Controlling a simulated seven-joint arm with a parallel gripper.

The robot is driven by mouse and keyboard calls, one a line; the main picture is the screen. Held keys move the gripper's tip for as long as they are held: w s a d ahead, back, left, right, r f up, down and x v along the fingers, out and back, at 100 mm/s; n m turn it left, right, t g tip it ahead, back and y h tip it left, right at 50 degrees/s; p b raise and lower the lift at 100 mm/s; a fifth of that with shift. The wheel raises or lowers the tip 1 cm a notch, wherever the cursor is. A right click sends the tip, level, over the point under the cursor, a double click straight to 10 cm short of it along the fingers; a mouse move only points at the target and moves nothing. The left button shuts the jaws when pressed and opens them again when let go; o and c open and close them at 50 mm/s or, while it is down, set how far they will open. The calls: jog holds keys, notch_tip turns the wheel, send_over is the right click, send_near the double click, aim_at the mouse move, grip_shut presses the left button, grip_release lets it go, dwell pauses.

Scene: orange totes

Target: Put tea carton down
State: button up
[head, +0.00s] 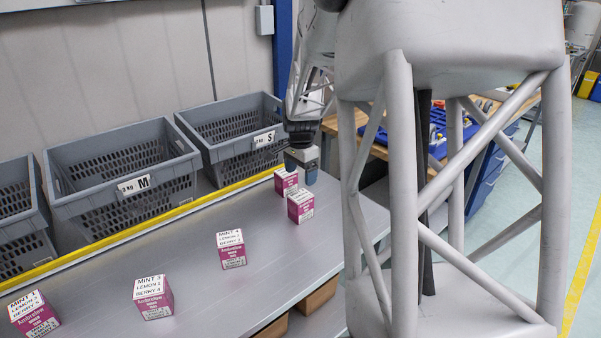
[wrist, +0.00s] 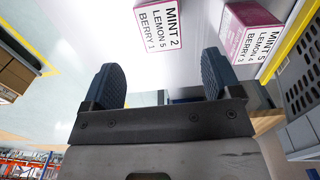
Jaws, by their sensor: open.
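Several pink-and-white tea cartons stand upright on the grey table (head: 195,250). The nearest to my gripper are one carton (head: 300,208) and another just behind it (head: 286,182). In the wrist view a carton labelled MINT 2, LEMON 5, BERRY 1 (wrist: 168,25) lies beyond the fingertips, apart from them. A second, labelled MINT 5 (wrist: 240,28), is to its right. My gripper (head: 306,168) is above the table's far right end, close to these two cartons. In the wrist view its two dark fingers (wrist: 161,68) are spread, with nothing held between them.
Other cartons stand along the table at the middle (head: 231,250), nearer left (head: 153,298) and far left (head: 35,315). Grey crates marked M (head: 120,205) and S (head: 235,150) stand behind the yellow edge strip (head: 150,228). Bare table lies between the cartons.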

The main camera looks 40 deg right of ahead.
jog(key=s+a+r+n+t, duration=0.1)
jog(key=s+a+r+n, duration=0.35)
jog(key=a, duration=0.55)
jog(key=s+a+r+n, duration=0.4)
jog(key=a+r, duration=0.1)
jog(key=a, duration=0.5)
jog(key=s+a+n+t, duration=0.1)
jog(key=s+a+n, duration=0.8)
jog(key=s+a, duration=0.5)
jog(key=s, duration=0.3)
jog(key=shift+a+r+t, duration=0.3)
jog(key=shift+o, duration=0.4)
jog(key=shift+w, duration=0.1)
